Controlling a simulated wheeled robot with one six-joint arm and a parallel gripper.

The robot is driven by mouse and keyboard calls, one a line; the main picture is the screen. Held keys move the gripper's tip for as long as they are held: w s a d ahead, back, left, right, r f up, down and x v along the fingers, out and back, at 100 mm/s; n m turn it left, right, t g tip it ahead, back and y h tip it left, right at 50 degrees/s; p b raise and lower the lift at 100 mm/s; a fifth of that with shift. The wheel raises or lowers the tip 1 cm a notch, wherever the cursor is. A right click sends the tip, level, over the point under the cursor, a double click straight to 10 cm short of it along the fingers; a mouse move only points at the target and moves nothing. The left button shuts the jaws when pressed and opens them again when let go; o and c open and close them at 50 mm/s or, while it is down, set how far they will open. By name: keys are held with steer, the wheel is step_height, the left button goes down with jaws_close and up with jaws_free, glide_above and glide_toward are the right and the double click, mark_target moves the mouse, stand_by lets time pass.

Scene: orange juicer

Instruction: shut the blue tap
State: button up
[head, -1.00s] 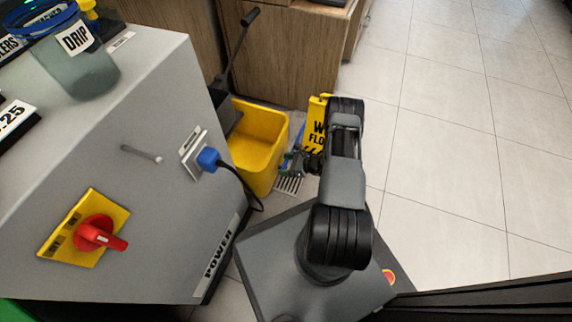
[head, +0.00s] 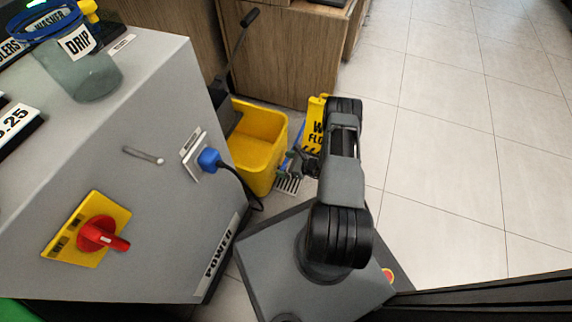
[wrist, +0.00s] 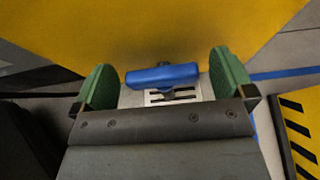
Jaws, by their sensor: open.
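The blue tap shows in the wrist view as a blue bar-shaped handle (wrist: 162,75) lying crosswise, in front of the yellow bucket. My gripper (wrist: 168,82) is open, with one green finger at each side of the handle. Gaps show between the handle and both fingers, the wider one on the right. In the head view my gripper (head: 291,163) is small beside the yellow bucket (head: 258,140), and my arm and wrist hide most of that spot. I cannot make out the tap's body or pipe.
A slotted floor drain (head: 288,184) lies below my gripper. A yellow wet-floor sign (head: 314,125) stands close behind my arm. The grey machine (head: 150,200) with a red switch (head: 103,235) and a blue plug (head: 209,158) with a black cable is at left. Open tiled floor lies right.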

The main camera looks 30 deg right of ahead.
steer(key=p+v, duration=0.4)
steer(key=v, duration=1)
steer(key=shift+p, duration=0.4)
steer(key=shift+w+a+r, duration=0.1)
steer(key=shift+r, duration=0.05)
steer(key=w+a+r+n+g+p, duration=0.25)
steer(key=r+n+p, duration=0.3)
steer(key=r, duration=0.85)
steer(key=w+a+r+n+g+p, duration=0.1)
steer(key=a+r+n+g+p, duration=0.4)
steer(key=r, duration=0.9)
steer(key=w+a+r+n+g+p, duration=0.1)
steer(key=r+n+p, duration=0.45)
steer(key=r, duration=0.85)
steer(key=s+a+r+n+h+p, duration=0.3)
steer(key=r+p, duration=0.4)
steer(key=r, duration=0.6)
steer(key=s+a+r+n+t+h+p, duration=0.1)
steer(key=s+a+r+n+h+p, duration=0.2)
steer(key=r+p, duration=0.4)
steer(key=s+a+r+n+t+h+p, duration=0.1)
steer(key=s+a+r+n+h+p, duration=0.2)
steer(key=r, duration=1.6)
steer(key=s+n+p, duration=0.2)
steer(key=p, duration=0.2)
steer(key=shift+a+n, duration=0.25)
steer(key=shift+n, duration=0.05)
steer(key=shift+s, duration=0.1)
